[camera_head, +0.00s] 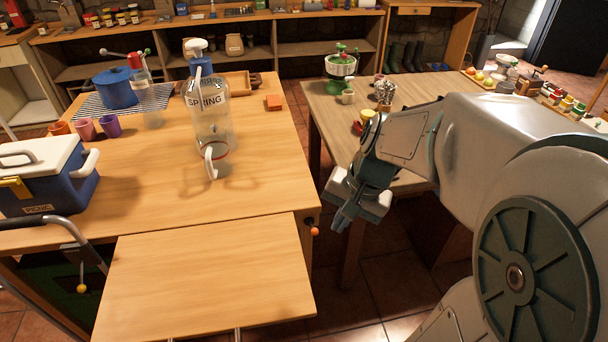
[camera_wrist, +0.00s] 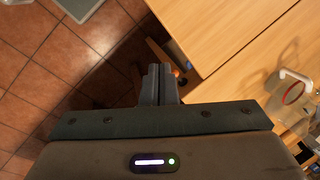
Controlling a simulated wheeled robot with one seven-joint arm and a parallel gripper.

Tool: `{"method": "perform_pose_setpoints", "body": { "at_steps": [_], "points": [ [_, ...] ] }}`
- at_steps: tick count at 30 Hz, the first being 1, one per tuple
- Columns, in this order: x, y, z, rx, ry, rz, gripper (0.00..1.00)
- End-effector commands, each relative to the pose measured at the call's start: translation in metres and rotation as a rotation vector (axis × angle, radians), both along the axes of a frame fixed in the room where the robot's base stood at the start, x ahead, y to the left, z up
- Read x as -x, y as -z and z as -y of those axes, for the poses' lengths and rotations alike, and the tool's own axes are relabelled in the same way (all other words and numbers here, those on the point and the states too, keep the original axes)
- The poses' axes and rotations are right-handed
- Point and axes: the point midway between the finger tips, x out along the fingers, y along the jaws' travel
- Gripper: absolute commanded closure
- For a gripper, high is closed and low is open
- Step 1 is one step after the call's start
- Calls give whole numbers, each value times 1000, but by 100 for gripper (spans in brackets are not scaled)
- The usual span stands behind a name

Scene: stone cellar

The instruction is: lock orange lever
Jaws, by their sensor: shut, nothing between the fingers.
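The orange lever (camera_head: 314,231) shows as a small orange knob on a dark mount at the right side of the near wooden table, by its front corner. In the wrist view the orange knob (camera_wrist: 177,73) is just right of my fingertips, partly hidden by them. My gripper (camera_head: 341,220) is shut and empty, pointing down to the right of the lever. In the wrist view its fingers (camera_wrist: 158,72) are pressed together. I cannot tell whether they touch the knob.
The wooden table (camera_head: 160,200) has a lower front leaf (camera_head: 205,275). A glass spring bottle (camera_head: 210,120) and a blue cooler (camera_head: 45,180) stand on it. A second table (camera_head: 325,110) is to the right, with a gap of tiled floor between them.

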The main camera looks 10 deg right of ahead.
Motion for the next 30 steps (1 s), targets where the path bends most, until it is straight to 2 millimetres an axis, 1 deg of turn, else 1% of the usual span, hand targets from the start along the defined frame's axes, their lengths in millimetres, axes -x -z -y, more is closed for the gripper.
{"method": "perform_pose_setpoints", "body": {
  "at_steps": [1, 5, 9, 12, 15, 18, 21, 30],
  "points": [
    [-10, 8, 6, -41, 71, -29, 100],
    [-34, 21, 19, -151, 254, -86, 100],
    [-60, 38, 39, -266, 452, -144, 100],
    [-76, 49, 54, -340, 578, -177, 100],
    [-89, 60, 68, -401, 680, -203, 100],
    [-98, 67, 78, -443, 755, -221, 100],
    [-103, 71, 85, -469, 796, -229, 100],
    [-105, 73, 87, -481, 817, -234, 100]
  ]
}}
